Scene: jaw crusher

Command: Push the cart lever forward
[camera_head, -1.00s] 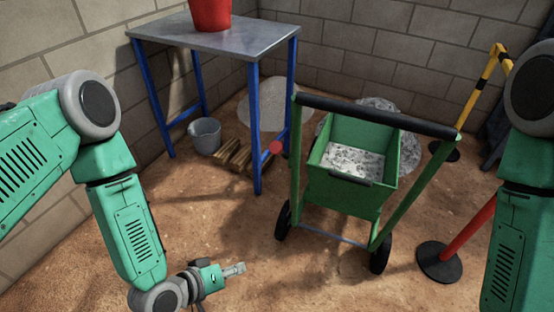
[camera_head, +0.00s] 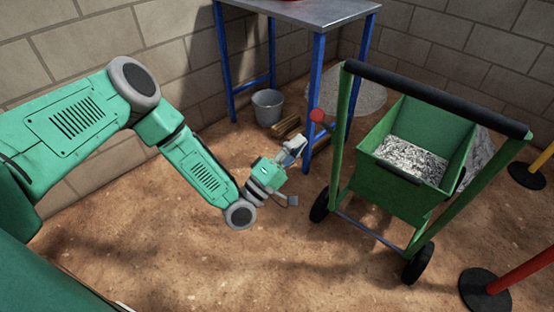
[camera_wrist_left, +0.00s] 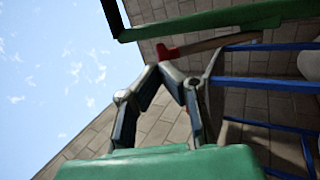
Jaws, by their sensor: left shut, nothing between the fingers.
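The green cart (camera_head: 410,180) stands upright on the dirt floor at the right, with a black handle bar and grey rubble in its bin. A red round knob (camera_head: 317,114), which looks like the end of the cart lever, shows at the cart's left side. My left gripper (camera_head: 298,143) is shut and empty, a little below and left of the knob. In the left wrist view, the closed fingertips (camera_wrist_left: 172,68) appear just below the red knob (camera_wrist_left: 167,51); I cannot tell whether they touch. A rod runs right from the knob. My right gripper is out of view.
A blue-legged metal table (camera_head: 318,12) stands behind the gripper. A red post on a black base (camera_head: 485,290) stands at the lower right. The floor in front is free.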

